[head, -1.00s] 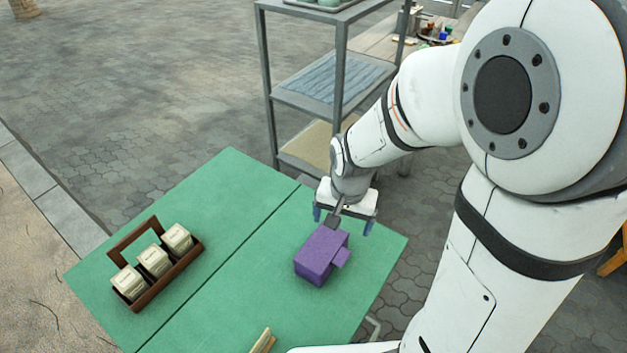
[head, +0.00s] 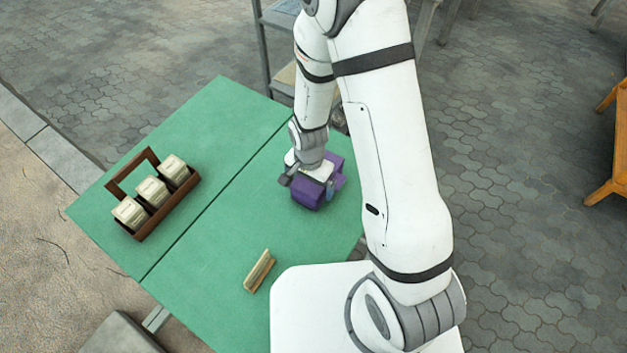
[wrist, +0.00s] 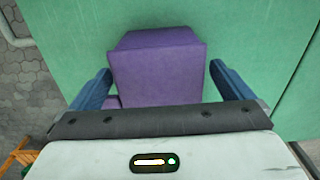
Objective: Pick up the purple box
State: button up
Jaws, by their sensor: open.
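The purple box (head: 307,192) sits on the green table near its right edge, with a small purple part sticking out at its side. My gripper (head: 318,184) is above the box and hides part of it in the head view. In the wrist view the purple box (wrist: 158,72) lies between the two blue fingers of my gripper (wrist: 160,88). The fingers are open, one on each side of the box, with a green gap visible on the right. Whether the left finger touches the box's protruding part is unclear.
The green table (head: 215,150) also bears a brown wooden caddy (head: 150,215) with several cream-coloured containers at left and a small wooden item (head: 259,270) near the front. A grey metal shelf (head: 262,45) stands behind the table. The table's middle is clear.

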jog(key=shift+f, duration=1.45)
jog(key=c, duration=1.1)
jog(key=shift+r, duration=0.1)
jog(key=shift+c, duration=0.2)
